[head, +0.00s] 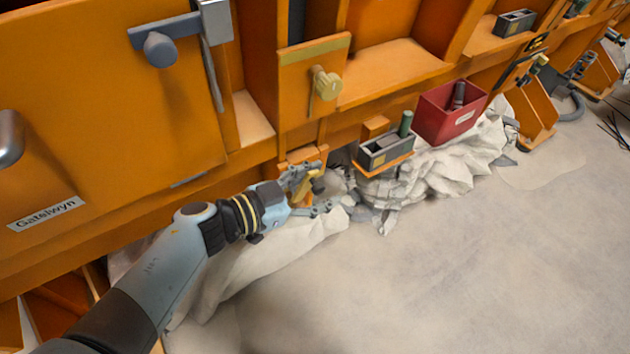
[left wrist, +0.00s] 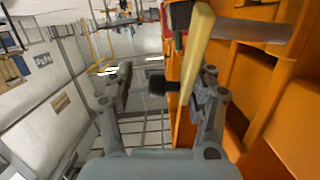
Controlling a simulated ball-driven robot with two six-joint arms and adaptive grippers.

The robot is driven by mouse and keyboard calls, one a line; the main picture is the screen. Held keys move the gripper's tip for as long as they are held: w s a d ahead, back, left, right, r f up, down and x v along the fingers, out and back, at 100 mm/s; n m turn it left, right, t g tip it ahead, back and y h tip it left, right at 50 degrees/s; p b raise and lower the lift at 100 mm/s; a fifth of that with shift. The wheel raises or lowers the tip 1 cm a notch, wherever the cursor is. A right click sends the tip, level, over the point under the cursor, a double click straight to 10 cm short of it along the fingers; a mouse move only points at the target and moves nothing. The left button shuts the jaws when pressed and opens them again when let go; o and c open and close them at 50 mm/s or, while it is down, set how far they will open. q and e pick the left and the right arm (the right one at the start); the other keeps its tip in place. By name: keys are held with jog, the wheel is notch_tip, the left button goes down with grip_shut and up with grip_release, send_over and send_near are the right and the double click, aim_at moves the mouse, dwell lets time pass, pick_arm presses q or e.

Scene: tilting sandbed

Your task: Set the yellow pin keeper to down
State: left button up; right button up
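A yellow bar, which looks like the pin keeper (left wrist: 200,42), stands close in the left wrist view, slightly tilted, its lower end by the right-hand finger. In the head view a small yellow part (head: 318,186) shows at the gripper, partly hidden by the fingers. My left gripper (head: 318,190) is at the lower edge of the orange wall. In the left wrist view my left gripper (left wrist: 160,92) has its fingers wide apart, with a dark knob (left wrist: 157,84) visible between them. I cannot tell whether a finger touches the bar. My right gripper is not in view.
A pale yellow knob (head: 326,84) sits on the orange panel above. A grey tray (head: 384,150) and a red bin (head: 448,118) stand to the right. Crumpled white cloth (head: 450,170) lies below them. The sandy floor (head: 470,270) at the right front is clear.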

pick_arm(q)
jog(key=shift+w+a+r, duration=0.1)
jog(key=shift+a, duration=0.05)
dwell(0.5)
jog(key=shift+s+a, duration=0.2)
jog(key=shift+a, duration=0.1)
jog(key=v, duration=1.1)
jog(key=shift+s, duration=0.2)
